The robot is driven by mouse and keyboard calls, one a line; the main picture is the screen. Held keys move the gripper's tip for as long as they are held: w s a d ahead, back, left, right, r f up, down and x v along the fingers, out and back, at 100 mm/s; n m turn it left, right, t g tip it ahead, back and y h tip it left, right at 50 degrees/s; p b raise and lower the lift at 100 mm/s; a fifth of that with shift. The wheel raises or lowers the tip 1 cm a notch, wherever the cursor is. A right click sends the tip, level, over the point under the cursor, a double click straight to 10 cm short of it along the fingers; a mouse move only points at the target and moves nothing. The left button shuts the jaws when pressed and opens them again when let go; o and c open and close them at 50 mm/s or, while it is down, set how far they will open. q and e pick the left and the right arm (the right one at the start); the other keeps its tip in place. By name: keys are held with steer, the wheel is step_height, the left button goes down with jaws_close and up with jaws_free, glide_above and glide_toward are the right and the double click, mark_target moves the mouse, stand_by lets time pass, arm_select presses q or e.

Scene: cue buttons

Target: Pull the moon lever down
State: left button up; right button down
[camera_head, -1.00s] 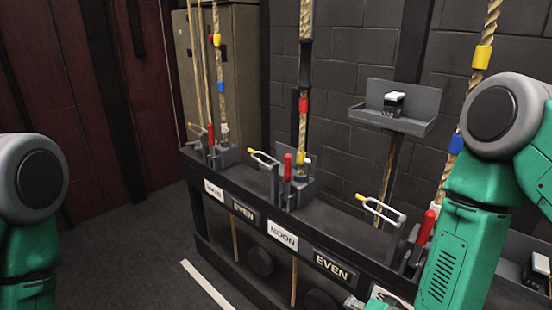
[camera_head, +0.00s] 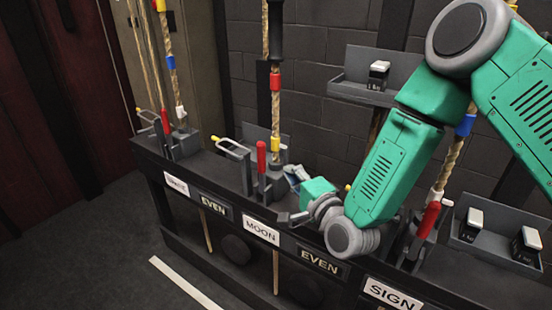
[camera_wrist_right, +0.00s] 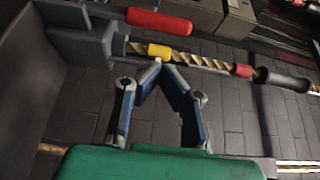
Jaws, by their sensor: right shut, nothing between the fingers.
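The moon lever has a red handle (camera_head: 262,157) and stands upright above the white MOON label (camera_head: 262,231) on the dark rail. Its red handle also lies across the top of the right wrist view (camera_wrist_right: 160,22). My right gripper (camera_head: 292,174) is just right of the lever, partly hidden by its own wrist. In the right wrist view its fingertips (camera_wrist_right: 157,62) meet, with nothing between them. They point toward the rope beside the lever and look apart from the red handle. My left gripper is out of view.
A rope (camera_head: 275,110) with red and yellow bands rises behind the lever. A pale U-shaped bracket (camera_head: 232,148) is left of it. A grey wall shelf (camera_head: 350,88) is behind. Open floor lies at lower left.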

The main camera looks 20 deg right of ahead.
mark_target(262, 170)
steer(key=shift+w+a+b, duration=0.2)
steer(key=shift+w+a, duration=0.1)
steer(key=shift+w, duration=1.3)
steer(key=shift+w+a+b, duration=0.15)
steer(key=shift+w+a, duration=0.15)
steer(key=shift+w, duration=1.25)
steer(key=shift+w+a+b, duration=0.2)
steer(key=shift+w+a, duration=0.1)
steer(key=shift+w, duration=1.3)
steer(key=shift+f, duration=0.1)
